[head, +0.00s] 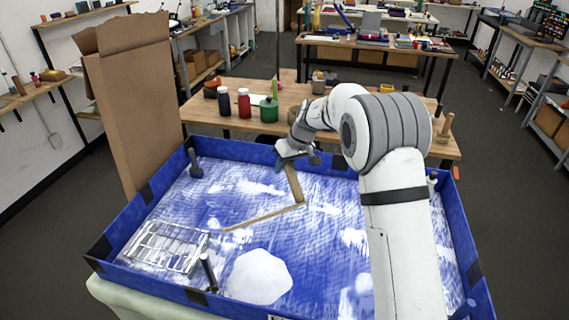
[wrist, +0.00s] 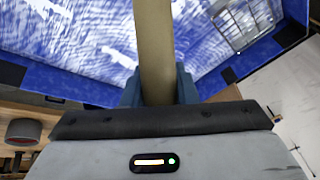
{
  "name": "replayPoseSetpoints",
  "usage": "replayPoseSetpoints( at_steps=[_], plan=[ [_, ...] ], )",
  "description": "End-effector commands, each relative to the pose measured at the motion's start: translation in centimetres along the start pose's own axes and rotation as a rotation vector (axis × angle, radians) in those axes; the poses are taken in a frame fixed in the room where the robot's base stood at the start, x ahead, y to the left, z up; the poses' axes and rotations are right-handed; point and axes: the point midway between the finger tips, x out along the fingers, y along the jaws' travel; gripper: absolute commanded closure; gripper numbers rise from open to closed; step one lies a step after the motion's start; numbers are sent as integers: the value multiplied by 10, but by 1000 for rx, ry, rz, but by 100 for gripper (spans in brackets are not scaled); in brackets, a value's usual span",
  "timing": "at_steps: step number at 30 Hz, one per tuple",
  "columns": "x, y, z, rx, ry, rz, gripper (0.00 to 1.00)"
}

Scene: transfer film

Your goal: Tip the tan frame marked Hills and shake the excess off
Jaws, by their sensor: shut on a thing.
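The tan frame (head: 265,215) shows in the head view as two thin bars meeting at a corner, over the middle of the blue tray (head: 130,218). My gripper (head: 290,163) is shut on one bar near its upper end. In the wrist view the tan frame (wrist: 154,45) runs straight out from between the fingers of my gripper (wrist: 157,88). The frame looks tilted, with its corner hanging away from my gripper. I cannot tell whether it touches the tray. No Hills marking can be read, and I cannot tell if anything clings to the frame.
White streaks cover the tray floor. A wire rack (head: 167,247) lies at its left, and a white mound (head: 259,278) sits at the front. Dark posts (head: 209,272) stand near the edges. Bottles (head: 244,103) stand on the wooden table behind. A tall cardboard piece (head: 135,110) rises at left.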

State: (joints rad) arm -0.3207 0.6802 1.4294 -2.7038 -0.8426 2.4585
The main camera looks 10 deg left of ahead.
Motion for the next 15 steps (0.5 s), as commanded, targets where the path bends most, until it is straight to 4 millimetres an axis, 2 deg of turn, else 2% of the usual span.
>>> replayPoseSetpoints(
  at_steps=[3,6,15],
  plan=[
    [16,3,6,1,-3,-2,100],
    [22,5,8,1,0,-1,100],
    [20,4,7,0,2,0,100]
  ],
)
